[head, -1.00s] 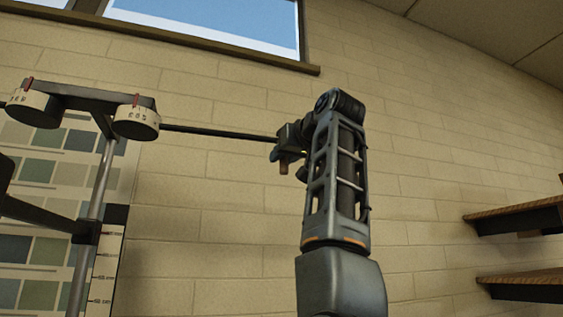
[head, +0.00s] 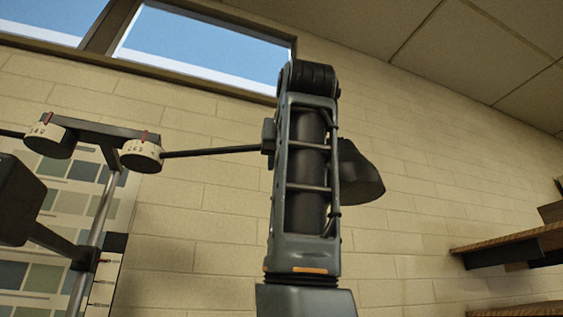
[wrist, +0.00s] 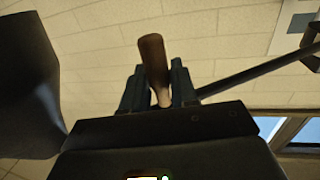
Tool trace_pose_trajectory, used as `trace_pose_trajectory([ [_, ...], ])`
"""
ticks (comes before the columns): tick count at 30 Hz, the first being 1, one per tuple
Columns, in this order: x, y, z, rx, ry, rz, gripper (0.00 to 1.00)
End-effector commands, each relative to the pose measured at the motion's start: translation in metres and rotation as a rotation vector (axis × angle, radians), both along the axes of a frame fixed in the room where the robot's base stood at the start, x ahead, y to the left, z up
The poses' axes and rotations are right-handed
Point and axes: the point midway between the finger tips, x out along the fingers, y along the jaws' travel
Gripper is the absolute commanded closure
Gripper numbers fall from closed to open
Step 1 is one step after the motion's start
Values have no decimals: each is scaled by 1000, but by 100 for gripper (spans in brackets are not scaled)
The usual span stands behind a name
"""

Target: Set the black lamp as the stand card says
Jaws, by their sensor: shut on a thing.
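A dark lamp head (head: 360,175) shows to the right of my arm in the head view. Its thin black rod (head: 215,152) runs left to a white dial (head: 142,156) on the stand's crossbar (head: 105,131). In the wrist view my gripper (wrist: 157,70) is shut on a brown handle (wrist: 152,48). A large dark shape, seemingly the lamp's shade (wrist: 28,85), fills the left side, and the rod (wrist: 250,70) runs off to the right. In the head view my arm hides the gripper and handle. The dial marks are too small to read surely. No readable stand card shows.
A second white dial (head: 47,140) sits at the crossbar's left end. Another dark head (head: 18,200) is on a lower arm clamped to the pole (head: 92,235). A colour chart (head: 70,195) is behind. Wooden shelves (head: 510,248) jut in at right. A window is above.

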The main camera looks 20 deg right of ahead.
Motion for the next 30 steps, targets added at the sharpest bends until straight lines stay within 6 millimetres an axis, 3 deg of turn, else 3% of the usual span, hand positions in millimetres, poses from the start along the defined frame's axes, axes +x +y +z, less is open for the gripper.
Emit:
trace_pose_trajectory([
  [9,0,1,0,0,-1,2,100],
  [10,0,1,0,0,-1,2,69],
  [15,0,1,0,0,-1,2,55],
  [23,-2,1,0,0,-2,2,55],
  [30,-32,8,-1,-1,-6,4,55],
])
